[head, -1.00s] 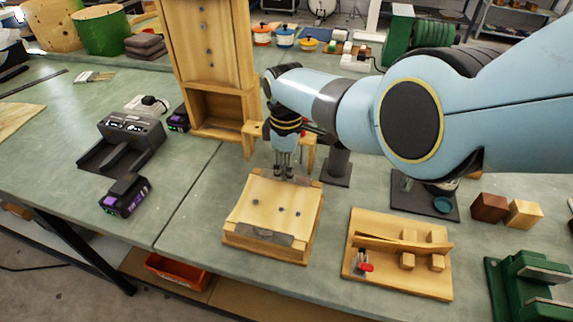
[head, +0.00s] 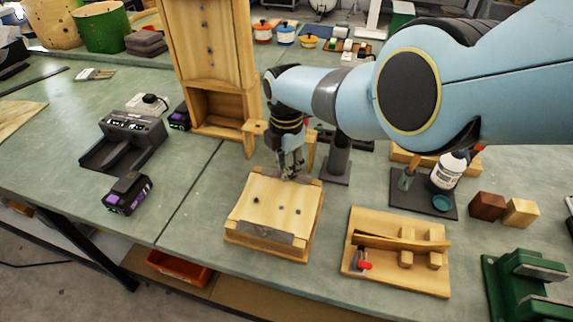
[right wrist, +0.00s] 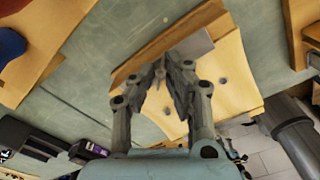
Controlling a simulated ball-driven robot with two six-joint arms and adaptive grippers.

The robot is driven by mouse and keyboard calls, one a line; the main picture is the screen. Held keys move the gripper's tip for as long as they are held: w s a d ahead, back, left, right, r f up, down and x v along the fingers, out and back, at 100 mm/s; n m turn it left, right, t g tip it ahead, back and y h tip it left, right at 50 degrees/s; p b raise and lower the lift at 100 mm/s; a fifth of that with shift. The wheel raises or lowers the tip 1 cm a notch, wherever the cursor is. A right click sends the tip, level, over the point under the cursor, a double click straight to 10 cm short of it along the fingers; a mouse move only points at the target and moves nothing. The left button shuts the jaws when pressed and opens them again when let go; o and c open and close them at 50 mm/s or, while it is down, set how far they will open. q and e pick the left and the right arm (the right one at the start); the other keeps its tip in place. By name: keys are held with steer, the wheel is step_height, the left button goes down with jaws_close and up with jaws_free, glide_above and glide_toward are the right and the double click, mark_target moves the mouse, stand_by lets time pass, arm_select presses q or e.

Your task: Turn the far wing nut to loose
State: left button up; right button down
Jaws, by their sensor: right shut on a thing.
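The wooden block (head: 262,206) sits on the green bench. It has a grey metal strip on its near edge (head: 265,238) and another along its far edge, partly hidden by my gripper. My right gripper (head: 289,177) points down at the middle of that far edge, its fingers closed together. The far wing nut itself is hidden between the fingertips. In the right wrist view my right gripper (right wrist: 170,75) has its fingers converging beside a metal strip (right wrist: 192,46) on the block (right wrist: 232,75). My left gripper is out of view.
A wooden fixture with a red-handled clamp (head: 400,275) stands right of the block. A wooden cabinet (head: 215,110) and a dark post (head: 338,160) stand behind. A battery (head: 127,194) and a charger (head: 125,140) lie left. Bench between battery and block is clear.

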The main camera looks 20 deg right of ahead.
steer(key=shift+n, duration=0.8)
steer(key=c, duration=1.3)
jaws_free()
steer(key=shift+c, duration=0.2)
steer(key=shift+r, duration=0.1)
step_height(320, 180, up, 12)
